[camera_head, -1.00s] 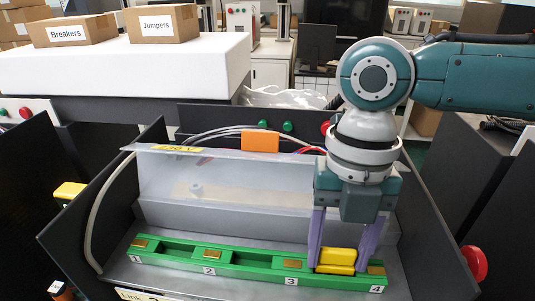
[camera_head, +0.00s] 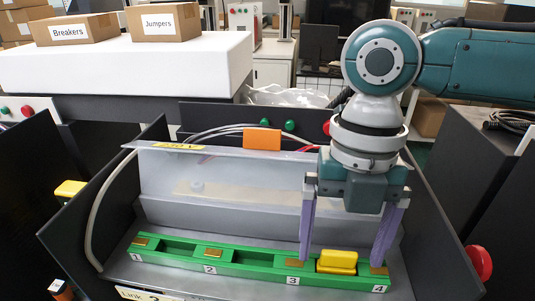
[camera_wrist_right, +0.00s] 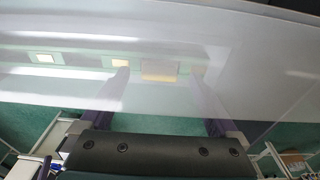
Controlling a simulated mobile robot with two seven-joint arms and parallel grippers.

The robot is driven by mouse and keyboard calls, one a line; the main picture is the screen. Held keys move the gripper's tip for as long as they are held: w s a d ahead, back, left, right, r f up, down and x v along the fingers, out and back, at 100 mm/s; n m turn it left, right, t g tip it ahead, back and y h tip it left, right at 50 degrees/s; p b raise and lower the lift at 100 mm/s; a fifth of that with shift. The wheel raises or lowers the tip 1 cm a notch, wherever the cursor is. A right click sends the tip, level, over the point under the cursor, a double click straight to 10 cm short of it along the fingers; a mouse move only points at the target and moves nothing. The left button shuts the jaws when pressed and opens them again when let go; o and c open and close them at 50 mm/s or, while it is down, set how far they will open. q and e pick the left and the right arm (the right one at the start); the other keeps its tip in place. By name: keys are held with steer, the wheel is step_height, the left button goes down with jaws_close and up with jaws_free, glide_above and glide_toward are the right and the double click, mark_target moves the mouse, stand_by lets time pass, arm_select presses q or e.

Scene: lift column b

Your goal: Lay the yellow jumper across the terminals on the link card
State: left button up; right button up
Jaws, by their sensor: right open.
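The yellow jumper (camera_head: 337,262) sits on the green link card (camera_head: 225,263) between the copper terminals at 3 and 4. The terminal at 3 (camera_head: 297,265) and the terminal at 4 (camera_head: 379,269) show on either side of it. My right gripper (camera_head: 341,263) is open, its purple fingers apart on both sides of the jumper and clear of it. In the right wrist view the jumper (camera_wrist_right: 159,71) shows blurred through a translucent sheet, between the two fingers. Whether the jumper touches both terminals I cannot tell. My left gripper is out of view.
A clear cover (camera_head: 230,172) with a yellow label stands tilted behind the card. Dark side walls (camera_head: 437,225) flank the bay. A grey cable runs down the left side. A red button (camera_head: 479,262) is at the right. Another yellow piece (camera_head: 69,189) lies outside at left.

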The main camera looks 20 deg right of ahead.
step_height(320, 180, up, 8)
steer(key=shift+w+d+r+b, duration=0.2)
steer(key=shift+w+d+b, duration=0.15)
steer(key=shift+w, duration=0.1)
steer(key=shift+a, duration=0.1)
